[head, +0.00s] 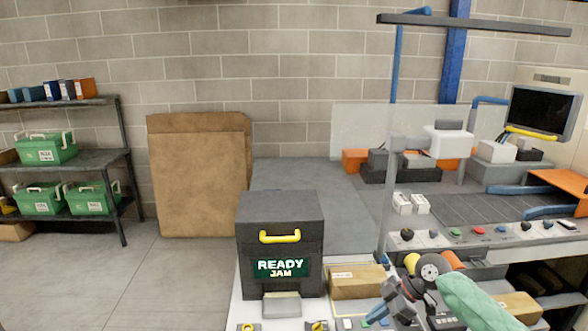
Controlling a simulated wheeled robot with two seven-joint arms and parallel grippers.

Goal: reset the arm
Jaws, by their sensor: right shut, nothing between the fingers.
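My right gripper (398,300) is at the lower right, at the end of an arm that comes in from the right edge. Its fingers are shut and hold nothing. It is in front of the workbench, just right of a cardboard box (356,283). Whether it touches the box or the small items below it, I cannot tell. My left gripper and arm are not in view.
A dark box labelled READY JAM (280,235) with a yellow handle stands left of the gripper. A control panel (470,233) and a grey post (388,190) are close behind it. A shelf (90,158) with green cases stands left.

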